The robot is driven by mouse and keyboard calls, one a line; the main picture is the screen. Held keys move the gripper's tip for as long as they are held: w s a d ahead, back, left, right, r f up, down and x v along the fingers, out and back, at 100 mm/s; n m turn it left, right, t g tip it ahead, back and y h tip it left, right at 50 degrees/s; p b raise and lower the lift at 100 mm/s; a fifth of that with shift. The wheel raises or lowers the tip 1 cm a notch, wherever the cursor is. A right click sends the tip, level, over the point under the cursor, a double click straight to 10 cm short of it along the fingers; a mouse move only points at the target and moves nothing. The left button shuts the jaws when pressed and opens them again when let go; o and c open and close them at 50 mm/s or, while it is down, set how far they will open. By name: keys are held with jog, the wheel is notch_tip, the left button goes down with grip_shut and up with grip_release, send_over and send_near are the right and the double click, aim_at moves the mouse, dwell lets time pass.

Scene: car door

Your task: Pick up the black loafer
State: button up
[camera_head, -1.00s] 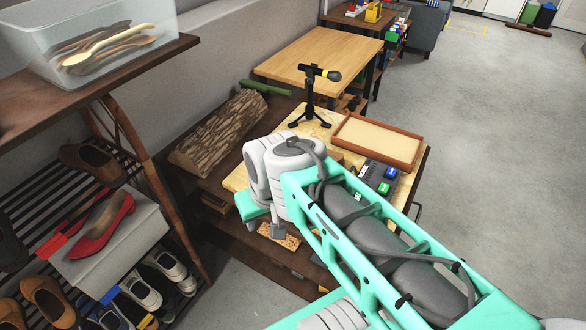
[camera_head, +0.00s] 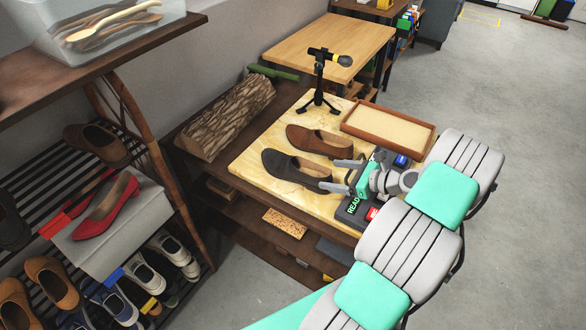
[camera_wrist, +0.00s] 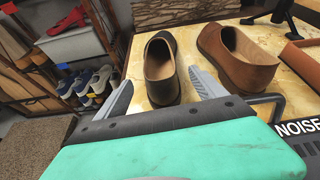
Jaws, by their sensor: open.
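My gripper (camera_head: 336,174) is open at the right of the loafer. In the wrist view, my gripper (camera_wrist: 160,96) has one finger on each side of the loafer. I cannot tell whether either finger touches it.
A brown loafer (camera_head: 320,141) lies close behind the black one. A rimmed tray (camera_head: 389,131), a tripod with a microphone (camera_head: 319,82) and a log (camera_head: 226,117) stand nearby. A box with "READY" lettering (camera_head: 352,206) lies under my gripper. A shoe rack (camera_head: 95,195) stands left.

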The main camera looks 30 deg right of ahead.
aim_at(322, 172)
jog(key=x, duration=0.4)
jog(key=shift+w+a+f, duration=0.15)
jog(key=shift+w, duration=0.15)
grip_shut()
dwell(0.5)
